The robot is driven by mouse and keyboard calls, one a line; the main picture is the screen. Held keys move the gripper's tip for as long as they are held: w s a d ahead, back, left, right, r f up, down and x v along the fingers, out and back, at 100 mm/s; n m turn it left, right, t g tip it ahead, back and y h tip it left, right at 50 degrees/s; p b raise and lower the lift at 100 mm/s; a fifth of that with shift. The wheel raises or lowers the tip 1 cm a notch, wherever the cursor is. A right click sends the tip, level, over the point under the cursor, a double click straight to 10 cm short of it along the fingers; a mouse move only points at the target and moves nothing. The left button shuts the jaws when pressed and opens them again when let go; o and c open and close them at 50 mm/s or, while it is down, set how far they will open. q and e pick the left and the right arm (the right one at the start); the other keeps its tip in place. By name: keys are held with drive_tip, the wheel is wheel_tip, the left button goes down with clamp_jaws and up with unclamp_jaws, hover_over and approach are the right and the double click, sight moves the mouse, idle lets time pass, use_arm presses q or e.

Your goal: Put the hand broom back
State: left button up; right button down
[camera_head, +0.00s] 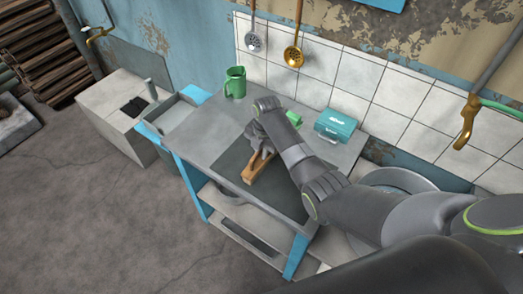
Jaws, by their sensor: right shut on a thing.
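A hand broom (250,173) with a light wooden body shows on or just above the dark mat (277,192) on the table. My right gripper (261,148) is at the broom's upper end and shut on it. My right arm comes in from the right and hides part of the table and the gripper. Whether the broom touches the mat is hard to tell. My left gripper is out of view.
A green mug (235,82) stands at the table's back left corner. A teal box (335,125) and a small green object (294,118) are near the tiled wall. The table's front left (198,154) is clear.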

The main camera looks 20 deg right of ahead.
drive_tip(key=shift+f, duration=0.1)
drive_tip(key=c, duration=1.5)
unclamp_jaws()
drive_tip(key=shift+o, duration=0.5)
wheel_tip(320, 180, up, 12)
drive_tip(key=b, duration=0.1)
drive_tip(key=shift+s+d, duration=0.25)
drive_tip(key=shift+d, duration=0.15)
